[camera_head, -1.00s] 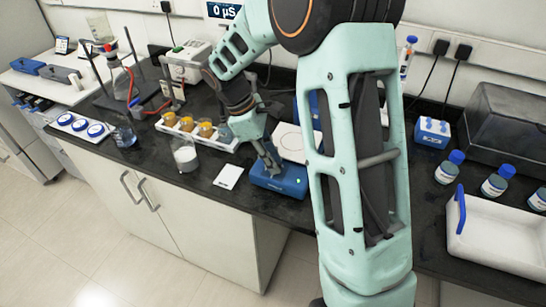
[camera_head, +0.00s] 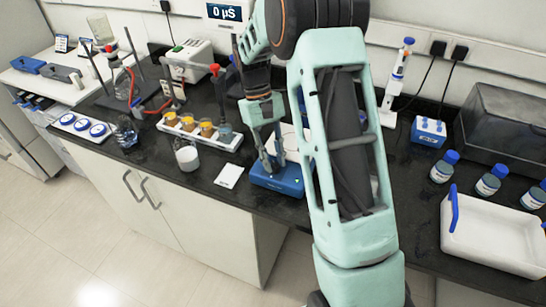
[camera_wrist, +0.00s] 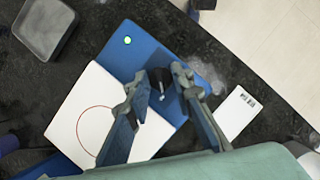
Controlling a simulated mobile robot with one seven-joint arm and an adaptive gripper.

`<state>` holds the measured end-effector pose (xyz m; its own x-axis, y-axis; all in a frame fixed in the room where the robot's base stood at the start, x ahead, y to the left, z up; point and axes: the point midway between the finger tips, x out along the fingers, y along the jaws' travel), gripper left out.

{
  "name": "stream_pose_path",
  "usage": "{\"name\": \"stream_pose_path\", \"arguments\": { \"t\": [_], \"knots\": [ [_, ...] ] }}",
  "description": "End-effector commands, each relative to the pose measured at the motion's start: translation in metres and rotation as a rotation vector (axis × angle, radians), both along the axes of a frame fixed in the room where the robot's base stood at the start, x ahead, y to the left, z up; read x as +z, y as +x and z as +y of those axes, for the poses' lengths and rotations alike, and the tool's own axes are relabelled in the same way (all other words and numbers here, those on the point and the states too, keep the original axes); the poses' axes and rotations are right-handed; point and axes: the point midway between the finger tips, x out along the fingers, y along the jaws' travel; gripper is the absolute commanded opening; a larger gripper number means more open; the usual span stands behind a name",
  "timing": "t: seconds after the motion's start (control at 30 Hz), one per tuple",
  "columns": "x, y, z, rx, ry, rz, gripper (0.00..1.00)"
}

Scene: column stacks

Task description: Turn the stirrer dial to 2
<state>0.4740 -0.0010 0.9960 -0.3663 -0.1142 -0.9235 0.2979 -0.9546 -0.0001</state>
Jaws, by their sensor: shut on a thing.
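The stirrer is a blue box (camera_head: 290,186) with a white top plate near the front edge of the bench. It also shows in the wrist view (camera_wrist: 142,46), with a green light and a thin red circle on its white plate (camera_wrist: 75,112). Its dark dial (camera_wrist: 160,83) sits between my fingertips, with a small pale mark on it. My gripper (camera_head: 272,166) points down at the front of the stirrer. In the wrist view my gripper (camera_wrist: 160,78) is shut on the dial, a finger on each side. The dial's numbers cannot be read.
A white card (camera_head: 229,176) lies just left of the stirrer. A beaker of white content (camera_head: 187,156) and a white rack of amber jars (camera_head: 206,129) stand further left. A white tray (camera_head: 492,243) and blue-capped bottles (camera_head: 444,166) are at the right.

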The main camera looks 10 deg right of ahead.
Motion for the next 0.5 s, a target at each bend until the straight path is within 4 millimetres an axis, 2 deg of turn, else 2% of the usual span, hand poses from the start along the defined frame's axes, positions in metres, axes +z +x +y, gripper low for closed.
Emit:
{"name": "stream_pose_path", "arguments": {
  "t": [0.23, 0.5],
  "knots": [
    [0.0011, 0.0009, -0.0014, -0.147, 0.0, -0.002, 0.0],
    [0.0008, 0.001, -0.0014, -0.221, 0.001, -0.003, 0.0]
  ]
}}
